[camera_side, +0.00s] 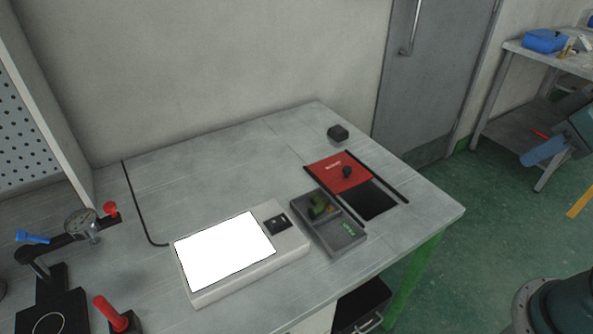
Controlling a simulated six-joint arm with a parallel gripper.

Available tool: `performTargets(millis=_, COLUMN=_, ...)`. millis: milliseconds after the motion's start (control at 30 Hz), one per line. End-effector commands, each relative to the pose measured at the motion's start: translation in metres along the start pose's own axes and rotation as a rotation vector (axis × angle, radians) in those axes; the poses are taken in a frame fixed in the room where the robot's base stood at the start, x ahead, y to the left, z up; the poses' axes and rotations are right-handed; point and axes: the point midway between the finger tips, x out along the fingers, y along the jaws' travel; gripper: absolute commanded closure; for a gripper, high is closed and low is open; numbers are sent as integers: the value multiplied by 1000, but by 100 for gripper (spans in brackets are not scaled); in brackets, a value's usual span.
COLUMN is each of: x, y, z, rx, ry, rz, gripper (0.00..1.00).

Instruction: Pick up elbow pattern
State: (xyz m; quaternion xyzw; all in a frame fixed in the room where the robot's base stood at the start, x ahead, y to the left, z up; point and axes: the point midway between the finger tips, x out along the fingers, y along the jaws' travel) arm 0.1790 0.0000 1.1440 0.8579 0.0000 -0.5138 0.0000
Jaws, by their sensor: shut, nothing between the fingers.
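The front compartment has green markings and looks otherwise empty. I cannot make out my gripper in this view, and nothing of it is at the tray.
A white-lit panel (225,250) sits left of the tray. A small dark block (338,133) stands behind. A dial gauge stand (80,224) is far left.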

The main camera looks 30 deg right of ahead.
Motion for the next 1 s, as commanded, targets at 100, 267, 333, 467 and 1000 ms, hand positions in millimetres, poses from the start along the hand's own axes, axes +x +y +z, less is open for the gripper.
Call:
performTargets(millis=100, x=0, y=0, z=0, rx=0, ry=0, rz=0, gripper=100)
performTargets(millis=267, x=0, y=0, z=0, rx=0, ry=0, rz=0, gripper=72)
performTargets(millis=333, x=0, y=0, z=0, rx=0, ry=0, rz=0, gripper=59)
performTargets(millis=467, x=0, y=0, z=0, rx=0, ry=0, rz=0, gripper=54)
performTargets(millis=1000, x=7, y=-6, z=-25, rx=104, ry=-32, rz=-20, gripper=54)
